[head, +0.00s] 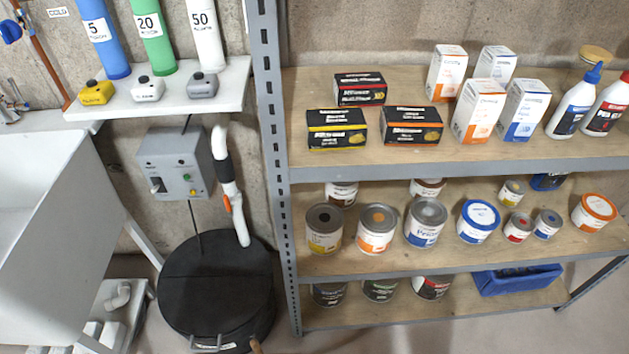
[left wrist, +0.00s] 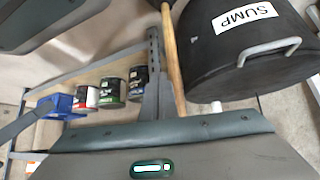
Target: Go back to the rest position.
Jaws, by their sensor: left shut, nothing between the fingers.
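My left gripper (left wrist: 160,132) fills the bottom of the left wrist view as a wide dark grey body with a small lit strip. It is shut and holds nothing; its fingertips are hard to make out. It appears clear of the sump lid and the shelf. Neither gripper shows in the head view, and my right gripper is in no view.
A black sump lid (head: 215,290) with a grey handle lies at lower left; a wooden stick (left wrist: 172,65) stands beside it. A metal shelf (head: 400,171) holds boxes, cans and a blue crate (head: 515,281). A white sink (head: 50,220) stands at left.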

